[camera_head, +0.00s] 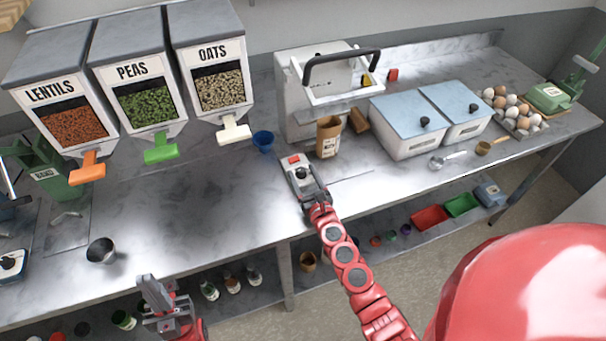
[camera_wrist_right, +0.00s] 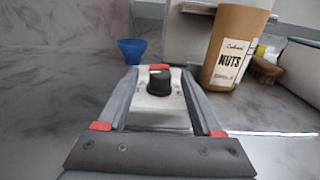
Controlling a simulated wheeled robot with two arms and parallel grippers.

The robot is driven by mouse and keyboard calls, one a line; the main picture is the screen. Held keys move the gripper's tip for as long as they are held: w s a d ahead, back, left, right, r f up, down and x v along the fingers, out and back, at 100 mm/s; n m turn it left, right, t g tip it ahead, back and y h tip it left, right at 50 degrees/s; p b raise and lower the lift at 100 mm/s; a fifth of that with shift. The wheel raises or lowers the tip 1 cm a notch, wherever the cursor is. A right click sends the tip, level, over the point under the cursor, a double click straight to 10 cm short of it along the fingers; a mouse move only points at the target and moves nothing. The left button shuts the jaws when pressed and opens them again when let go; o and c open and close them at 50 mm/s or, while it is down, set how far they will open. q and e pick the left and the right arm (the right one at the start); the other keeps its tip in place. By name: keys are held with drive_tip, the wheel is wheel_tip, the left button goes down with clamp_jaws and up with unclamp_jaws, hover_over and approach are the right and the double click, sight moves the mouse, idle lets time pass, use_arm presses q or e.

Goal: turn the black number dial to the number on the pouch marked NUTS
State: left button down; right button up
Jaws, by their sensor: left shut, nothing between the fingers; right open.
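The black number dial (camera_head: 301,174) sits on a small pale box with a red part, on the steel counter. In the right wrist view the dial (camera_wrist_right: 159,82) stands between the fingers of my right gripper (camera_wrist_right: 160,95), which is open. I cannot tell whether the fingers touch it. In the head view my right gripper (camera_head: 311,193) is at the near end of the box. The brown pouch marked NUTS (camera_head: 328,138) stands upright behind the box; its label also shows in the right wrist view (camera_wrist_right: 232,62), its number too small to read. My left gripper (camera_head: 150,288) is shut and empty, by the counter's front edge.
A blue cup (camera_head: 263,140) stands left of the pouch. A white machine with a black handle (camera_head: 340,65) is behind it. Lidded bins (camera_head: 408,118) are at the right.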

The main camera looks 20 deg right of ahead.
drive_tip(key=shift+w, duration=0.1)
drive_tip(key=shift+c, duration=0.4)
clamp_jaws()
drive_tip(key=shift+a+r+h, duration=0.1)
drive_tip(key=shift+a+h, duration=0.05)
drive_tip(key=shift+h, duration=0.15)
